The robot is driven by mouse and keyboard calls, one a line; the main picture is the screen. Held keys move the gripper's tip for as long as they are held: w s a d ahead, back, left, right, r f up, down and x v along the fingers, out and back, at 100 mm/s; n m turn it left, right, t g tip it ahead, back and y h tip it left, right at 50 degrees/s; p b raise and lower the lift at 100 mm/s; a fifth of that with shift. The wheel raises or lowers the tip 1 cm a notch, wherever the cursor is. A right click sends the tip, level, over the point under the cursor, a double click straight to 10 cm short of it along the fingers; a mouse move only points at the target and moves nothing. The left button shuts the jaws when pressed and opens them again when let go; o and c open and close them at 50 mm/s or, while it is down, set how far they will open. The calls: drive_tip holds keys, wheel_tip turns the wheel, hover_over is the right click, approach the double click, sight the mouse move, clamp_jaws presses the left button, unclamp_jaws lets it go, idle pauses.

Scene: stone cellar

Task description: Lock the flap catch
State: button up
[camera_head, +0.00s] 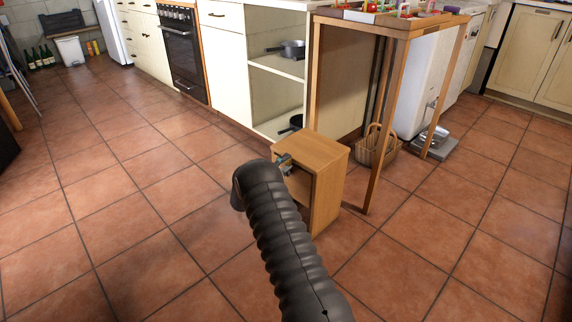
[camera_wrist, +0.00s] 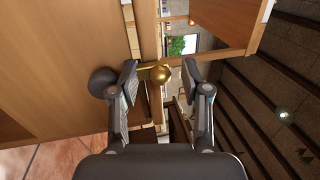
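A small wooden cabinet (camera_head: 318,163) stands on the tiled floor near the picture's centre in the head view. My gripper (camera_head: 284,160) is at its front left side, mostly hidden by my dark arm. In the wrist view my gripper (camera_wrist: 159,78) has its two fingers well apart. A brass ball-ended part (camera_wrist: 160,73), which looks like the catch, shows between the fingertips, nearer the left one. A dark round knob (camera_wrist: 101,80) shows partly behind the left finger, against the wooden face (camera_wrist: 60,60). I cannot tell whether a finger touches the brass part, or the catch's position.
A tall wooden table (camera_head: 390,22) with small coloured items stands behind the cabinet, one leg close to its right. A wicker basket (camera_head: 376,146) and a grey scale-like object (camera_head: 433,143) are on the floor there. Open tiled floor (camera_head: 130,220) lies to the left.

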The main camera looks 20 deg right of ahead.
drive_tip(key=shift+a, duration=0.15)
drive_tip(key=v, duration=1.1)
drive_tip(key=shift+s+a, duration=0.2)
drive_tip(key=shift+a, duration=0.15)
